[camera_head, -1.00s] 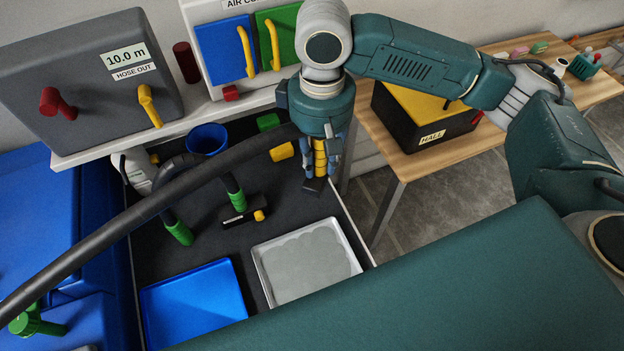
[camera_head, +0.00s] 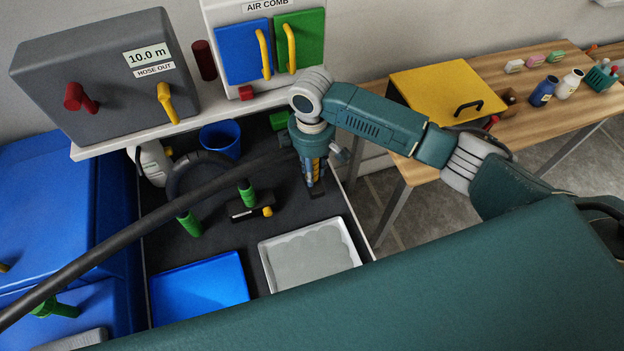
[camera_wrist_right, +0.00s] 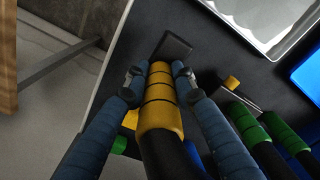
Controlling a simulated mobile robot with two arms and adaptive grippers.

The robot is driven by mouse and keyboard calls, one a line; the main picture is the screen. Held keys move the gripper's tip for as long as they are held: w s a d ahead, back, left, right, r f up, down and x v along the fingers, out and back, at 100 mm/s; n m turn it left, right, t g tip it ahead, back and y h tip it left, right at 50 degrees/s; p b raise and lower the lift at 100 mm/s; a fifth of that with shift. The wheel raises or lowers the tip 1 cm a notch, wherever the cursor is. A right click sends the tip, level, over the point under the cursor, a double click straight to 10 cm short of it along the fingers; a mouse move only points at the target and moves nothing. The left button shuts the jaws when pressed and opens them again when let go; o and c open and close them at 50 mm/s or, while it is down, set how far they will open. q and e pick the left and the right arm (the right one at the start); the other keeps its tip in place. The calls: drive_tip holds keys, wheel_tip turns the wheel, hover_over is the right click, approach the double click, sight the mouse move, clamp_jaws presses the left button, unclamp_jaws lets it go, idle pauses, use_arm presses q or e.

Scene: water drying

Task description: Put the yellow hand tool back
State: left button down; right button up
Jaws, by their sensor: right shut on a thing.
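The yellow hand tool (camera_wrist_right: 161,104) shows in the right wrist view, with a ribbed yellow grip, a black shaft and a dark flat end (camera_wrist_right: 171,47). My right gripper (camera_wrist_right: 155,80) is shut around its grip, one finger on each side. In the head view my right gripper (camera_head: 312,172) points down over the dark work surface, above and behind the grey tray. A little yellow shows between its fingers. The dark end (camera_head: 316,194) lies just below the fingertips; I cannot tell if it touches the surface. My left gripper is not in view.
A grey tray (camera_head: 264,256) and a blue tray (camera_head: 200,288) lie in front. Green-handled tools (camera_head: 188,224), a black block (camera_head: 250,212) and a blue bucket (camera_head: 220,138) stand to the left. A thick black hose (camera_head: 150,217) crosses the view. A table with a yellow-lidded box (camera_head: 445,90) is at right.

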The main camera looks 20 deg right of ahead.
wheel_tip(320, 180, down, 4)
drive_tip(key=shift+f+p, duration=0.1)
drive_tip(key=shift+p, duration=0.2)
drive_tip(key=shift+f, duration=0.2)
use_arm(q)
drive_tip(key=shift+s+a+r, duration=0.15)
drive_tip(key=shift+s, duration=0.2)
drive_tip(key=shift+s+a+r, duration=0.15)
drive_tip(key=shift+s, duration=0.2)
use_arm(e)
drive_tip(key=shift+f, duration=0.2)
drive_tip(key=o, duration=1)
drive_tip(key=shift+o, duration=0.2)
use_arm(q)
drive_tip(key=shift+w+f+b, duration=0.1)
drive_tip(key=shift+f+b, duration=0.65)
use_arm(e)
wheel_tip(320, 180, up, 12)
drive_tip(key=shift+r, duration=0.2)
drive_tip(key=shift+f, duration=0.1)
